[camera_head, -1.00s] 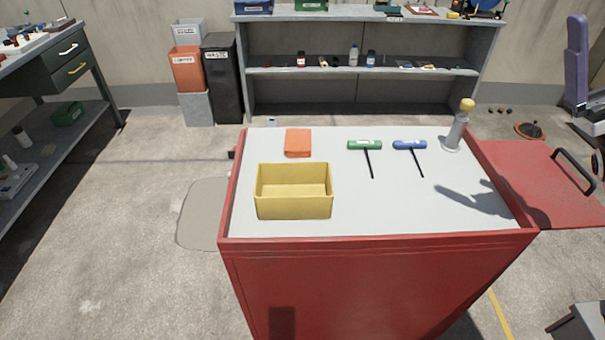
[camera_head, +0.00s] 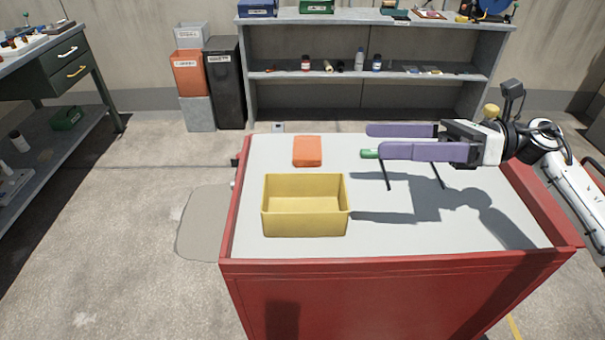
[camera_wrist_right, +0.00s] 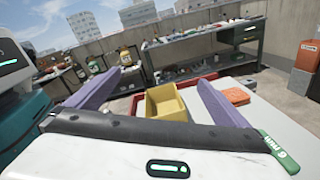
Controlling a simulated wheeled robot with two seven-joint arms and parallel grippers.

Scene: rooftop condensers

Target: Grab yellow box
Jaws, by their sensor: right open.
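The yellow box (camera_head: 305,222) is an open, empty-looking bin on the left part of the white top of the red cart (camera_head: 400,285). My right gripper (camera_head: 375,141) is open, its two purple fingers pointing left above the cart top, to the right of and behind the box. Nothing is between the fingers. In the right wrist view the yellow box (camera_wrist_right: 166,103) shows ahead, between the two purple fingers (camera_wrist_right: 150,95) and beyond their tips. My left gripper is not in view.
A grey shelf (camera_head: 375,90) and bins (camera_head: 225,85) stand behind. The cart's front left is clear.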

